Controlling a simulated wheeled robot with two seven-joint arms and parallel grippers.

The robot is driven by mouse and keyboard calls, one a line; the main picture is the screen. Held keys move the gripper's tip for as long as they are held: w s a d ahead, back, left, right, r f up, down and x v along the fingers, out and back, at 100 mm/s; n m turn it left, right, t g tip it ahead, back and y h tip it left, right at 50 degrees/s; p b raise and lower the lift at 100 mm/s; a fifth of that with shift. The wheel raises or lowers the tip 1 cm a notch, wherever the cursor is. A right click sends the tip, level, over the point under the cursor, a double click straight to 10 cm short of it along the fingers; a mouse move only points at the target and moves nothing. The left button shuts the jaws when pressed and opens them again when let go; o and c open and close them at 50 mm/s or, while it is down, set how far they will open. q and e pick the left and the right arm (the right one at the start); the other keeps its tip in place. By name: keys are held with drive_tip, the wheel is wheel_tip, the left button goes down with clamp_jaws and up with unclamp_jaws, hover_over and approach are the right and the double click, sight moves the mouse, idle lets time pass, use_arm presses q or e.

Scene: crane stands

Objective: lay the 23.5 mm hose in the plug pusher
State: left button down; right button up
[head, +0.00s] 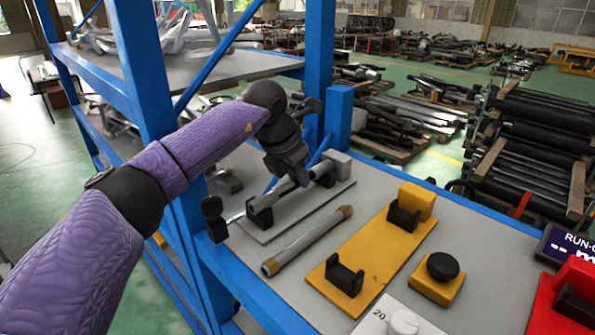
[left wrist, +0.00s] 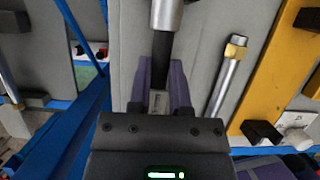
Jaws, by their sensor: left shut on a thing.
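The plug pusher is a grey plate (head: 290,213) with a near black cradle (head: 260,212), a dark holder and a grey block (head: 337,163) at its far end. My left gripper (head: 300,178) is low over this plate, pointing down. In the left wrist view its purple fingers (left wrist: 163,90) are shut on a slim light grey piece (left wrist: 158,101), which looks like the hose. The piece lines up with a black part (left wrist: 160,58) and a silver cylinder (left wrist: 167,12). The fingers hide much of it; I cannot tell whether it rests in the cradle. My right gripper is out of view.
A grey tube with brass ends (head: 308,241) lies just right of the plate. Further right are a yellow plate (head: 372,250) with two black cradles, a black button on a yellow base (head: 440,268) and a red stand (head: 572,295). A blue rack post (head: 145,70) stands left.

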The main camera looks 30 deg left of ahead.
sight(281, 187)
use_arm(q)
drive_tip(key=shift+r, duration=0.1)
drive_tip(key=shift+c, duration=2.4)
unclamp_jaws()
drive_tip(key=shift+r, duration=0.1)
drive_tip(key=b+v, duration=0.2)
drive_tip(key=v, duration=0.7)
drive_tip(key=shift+s+r, duration=0.2)
drive_tip(key=shift+r, duration=0.1)
drive_tip(key=shift+a, duration=0.1)
